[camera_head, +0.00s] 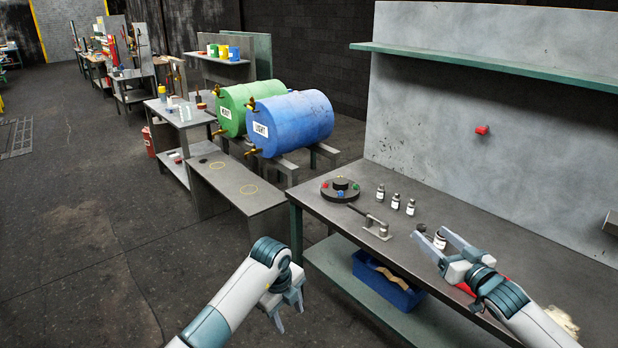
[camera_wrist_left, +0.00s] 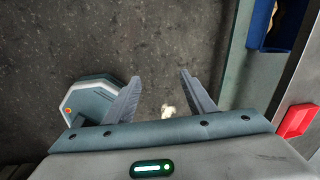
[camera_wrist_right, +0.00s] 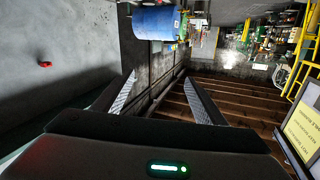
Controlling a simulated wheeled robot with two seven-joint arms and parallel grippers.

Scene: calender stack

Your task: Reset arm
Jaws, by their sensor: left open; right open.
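My left gripper (camera_head: 290,314) is at the lower middle of the head view, in front of the workbench and off its edge. In the left wrist view its jaws (camera_wrist_left: 160,85) are apart and empty above the dark floor. My right gripper (camera_head: 431,237) reaches over the workbench (camera_head: 545,262) at the right. Its jaws are apart, and in the right wrist view nothing is between them (camera_wrist_right: 162,85). In the head view a small white-labelled bottle (camera_head: 440,240) shows between these fingers; the right wrist view does not show it held.
On the bench stand several small bottles (camera_head: 396,202), a round dark carousel (camera_head: 340,190) and a lever fixture (camera_head: 377,228). A blue bin (camera_head: 385,290) sits on the lower shelf.

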